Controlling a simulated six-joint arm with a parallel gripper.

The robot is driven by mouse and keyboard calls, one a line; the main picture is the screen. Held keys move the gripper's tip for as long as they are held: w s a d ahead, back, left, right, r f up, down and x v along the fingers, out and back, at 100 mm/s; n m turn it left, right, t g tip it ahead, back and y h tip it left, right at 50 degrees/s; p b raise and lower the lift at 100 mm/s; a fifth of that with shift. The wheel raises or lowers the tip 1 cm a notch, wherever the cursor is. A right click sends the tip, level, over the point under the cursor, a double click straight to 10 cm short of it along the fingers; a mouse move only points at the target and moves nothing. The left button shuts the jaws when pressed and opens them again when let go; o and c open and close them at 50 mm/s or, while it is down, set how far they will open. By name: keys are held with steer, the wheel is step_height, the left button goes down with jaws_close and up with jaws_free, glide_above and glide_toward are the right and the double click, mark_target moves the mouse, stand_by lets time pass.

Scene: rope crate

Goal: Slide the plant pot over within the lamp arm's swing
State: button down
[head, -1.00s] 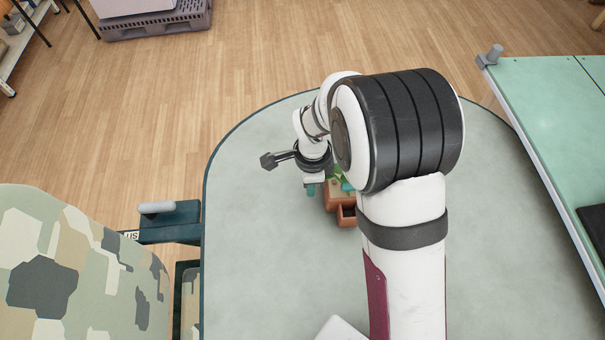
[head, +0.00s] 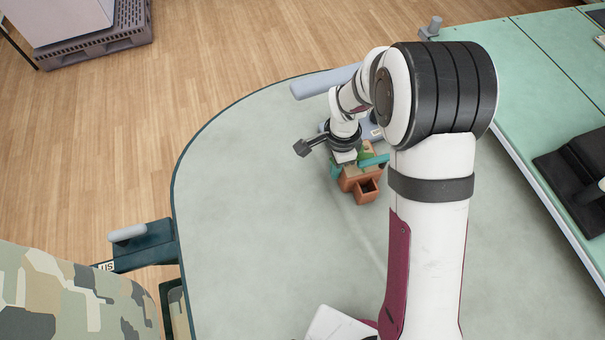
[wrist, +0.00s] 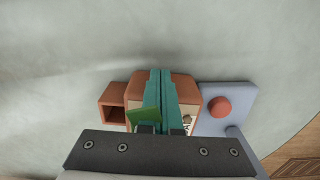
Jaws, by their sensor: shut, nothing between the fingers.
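The plant pot (head: 349,184) is terracotta-coloured, with a square open side box, a pale panel and a green leaf. In the wrist view the pot (wrist: 180,80) is upright below my gripper and partly hidden by it. My gripper (wrist: 161,73) is shut, its teal fingers together over the pot with nothing between them. In the head view my gripper (head: 356,166) is low at the pot. The lamp has a grey-blue base (wrist: 232,96) with a red knob, right beside the pot in the wrist view. Its grey-blue arm (head: 322,83) shows behind my wrist.
The table (head: 260,220) is clear to the left and front of the pot. Its rounded edge lies beyond the lamp. A green bench (head: 540,80) with a black device stands at the right. A camouflage-patterned object (head: 60,305) is at lower left.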

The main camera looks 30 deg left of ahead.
mark_target(359, 173)
steer(key=w+d, duration=0.4)
steer(key=shift+d, duration=0.2)
